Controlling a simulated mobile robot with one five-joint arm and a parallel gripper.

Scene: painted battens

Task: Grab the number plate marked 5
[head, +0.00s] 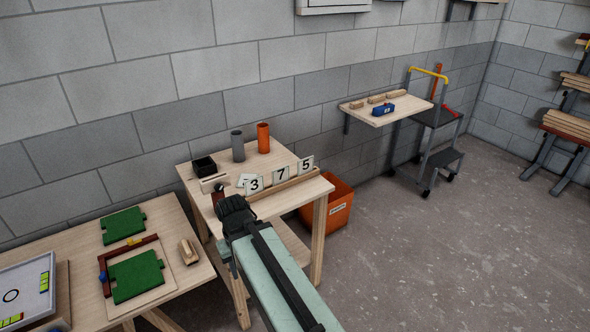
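The number plate marked 5 (306,165) stands at the right end of a wooden rail (284,187) on the small table. The plate marked 7 (281,175) stands to its left, and the plate marked 3 (254,185) left of that. Another pale plate (244,180) lies behind the 3, partly hidden. My gripper (231,204) is at the table's front left, left of and nearer than the plates, apart from the 5. Its fingers are too dark and small to tell whether they are open or shut.
A grey cylinder (238,146), an orange cylinder (263,138) and a black tray (204,166) stand at the table's back. An orange bin (338,207) is on the floor at right. A workbench (185,262) with green pieces is at left.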

